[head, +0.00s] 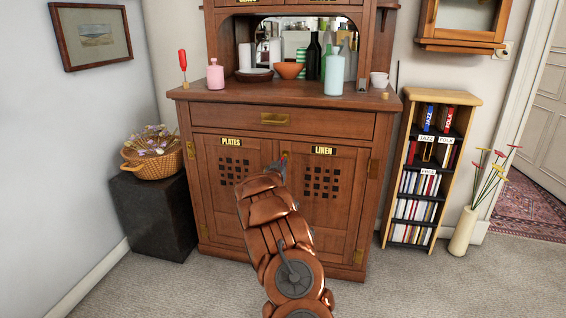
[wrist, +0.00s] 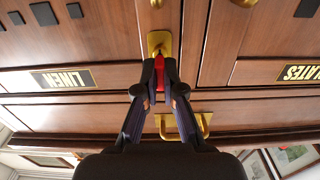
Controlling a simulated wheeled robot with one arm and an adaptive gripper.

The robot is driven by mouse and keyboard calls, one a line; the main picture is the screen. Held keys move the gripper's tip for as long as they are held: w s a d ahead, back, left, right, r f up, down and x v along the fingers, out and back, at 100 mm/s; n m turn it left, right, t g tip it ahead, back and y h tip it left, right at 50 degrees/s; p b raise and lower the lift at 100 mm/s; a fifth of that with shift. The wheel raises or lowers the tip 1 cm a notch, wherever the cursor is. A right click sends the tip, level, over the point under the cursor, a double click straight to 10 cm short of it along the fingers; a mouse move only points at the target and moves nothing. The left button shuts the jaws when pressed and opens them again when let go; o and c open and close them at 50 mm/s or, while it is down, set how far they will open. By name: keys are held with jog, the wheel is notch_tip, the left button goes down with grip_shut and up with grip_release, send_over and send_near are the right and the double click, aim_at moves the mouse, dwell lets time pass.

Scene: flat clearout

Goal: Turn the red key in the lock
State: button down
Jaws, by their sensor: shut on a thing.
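The red key (wrist: 159,72) shows in the wrist view, which is upside down, between my fingertips. Its front end is at a brass lock plate (wrist: 160,40) on the cabinet door. My gripper (wrist: 159,84) is shut on the key's red grip. In the head view my gripper (head: 283,160) reaches the middle of the cabinet (head: 283,118), between the PLATES door (head: 231,185) and the LINEN door (head: 322,205). Both doors look closed. The key and lock are mostly hidden there by my arm. I cannot tell the key's exact angle.
A brass drawer handle (wrist: 183,124) is close to my fingers. Bottles and bowls (head: 289,70) stand on the cabinet top. A black block with a basket (head: 152,160) stands left; a bookshelf (head: 458,98) and flower vase (head: 463,230) stand right. Carpet (head: 420,285) is clear in front.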

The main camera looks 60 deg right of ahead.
jog(key=m+b, duration=0.2)
jog(key=b, duration=0.1)
jog(key=shift+m+b, duration=0.3)
jog(key=shift+m, duration=0.4)
jog(key=shift+f+m+b, duration=0.15)
jog(key=shift+m+b, duration=0.55)
jog(key=shift+b, duration=0.65)
jog(key=shift+r+m+b, duration=0.2)
jog(key=shift+m+b, duration=0.8)
jog(key=shift+b, duration=0.15)
jog(key=shift+f+b, duration=0.1)
jog(key=shift+b, duration=0.25)
jog(key=m+b, duration=0.2)
jog(key=b, duration=0.1)
jog(key=shift+f, duration=0.1)
jog(key=shift+m+b, duration=0.35)
jog(key=shift+m, duration=0.35)
